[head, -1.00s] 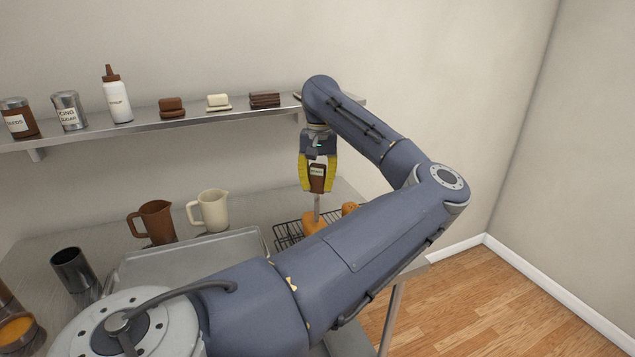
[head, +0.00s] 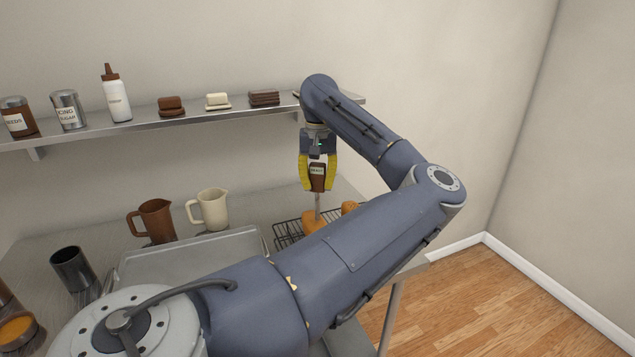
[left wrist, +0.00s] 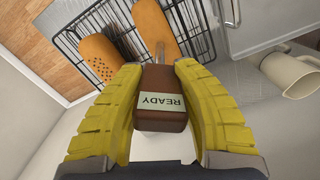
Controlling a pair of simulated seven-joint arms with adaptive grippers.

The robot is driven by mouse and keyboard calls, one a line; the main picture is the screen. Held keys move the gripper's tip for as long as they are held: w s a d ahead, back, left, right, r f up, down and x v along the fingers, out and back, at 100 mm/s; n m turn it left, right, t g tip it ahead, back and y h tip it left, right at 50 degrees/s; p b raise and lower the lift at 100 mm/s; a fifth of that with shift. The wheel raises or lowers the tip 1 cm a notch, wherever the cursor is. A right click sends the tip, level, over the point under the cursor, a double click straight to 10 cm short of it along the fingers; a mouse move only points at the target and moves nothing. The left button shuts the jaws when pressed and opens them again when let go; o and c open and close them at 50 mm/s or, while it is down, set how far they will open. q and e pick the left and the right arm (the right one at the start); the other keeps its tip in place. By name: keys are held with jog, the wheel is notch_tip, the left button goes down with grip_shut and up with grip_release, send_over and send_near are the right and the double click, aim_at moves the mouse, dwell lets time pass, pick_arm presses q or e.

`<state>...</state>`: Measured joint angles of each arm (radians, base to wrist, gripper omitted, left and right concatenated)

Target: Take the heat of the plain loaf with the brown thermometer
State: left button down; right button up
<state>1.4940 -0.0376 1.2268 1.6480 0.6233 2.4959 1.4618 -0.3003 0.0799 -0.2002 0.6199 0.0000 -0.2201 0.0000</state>
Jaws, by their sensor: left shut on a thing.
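My left gripper (head: 318,188) is shut on the brown thermometer (head: 317,176), holding it upright with its metal probe pointing down. In the left wrist view, the brown thermometer (left wrist: 165,80) sits between the yellow fingers (left wrist: 160,75), and its label reads READY. The probe meets the plain loaf (left wrist: 157,22); I cannot tell how deep the tip is. The plain loaf (head: 311,222) also shows in the head view, partly behind my arm. A second loaf with dark dots (left wrist: 99,56) lies beside it. My right gripper is not in view.
The loaves lie on a black wire rack (head: 284,232). A brown jug (head: 154,221) and a cream jug (head: 211,208) stand left of it, behind a metal tray (head: 185,262). A wall shelf (head: 190,117) holds jars, a bottle and small stacks.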

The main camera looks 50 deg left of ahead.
aim_at(317, 163)
pick_arm(q)
jog(key=shift+f, duration=0.55)
dwell(1.5)
jog(key=shift+r, duration=3.55)
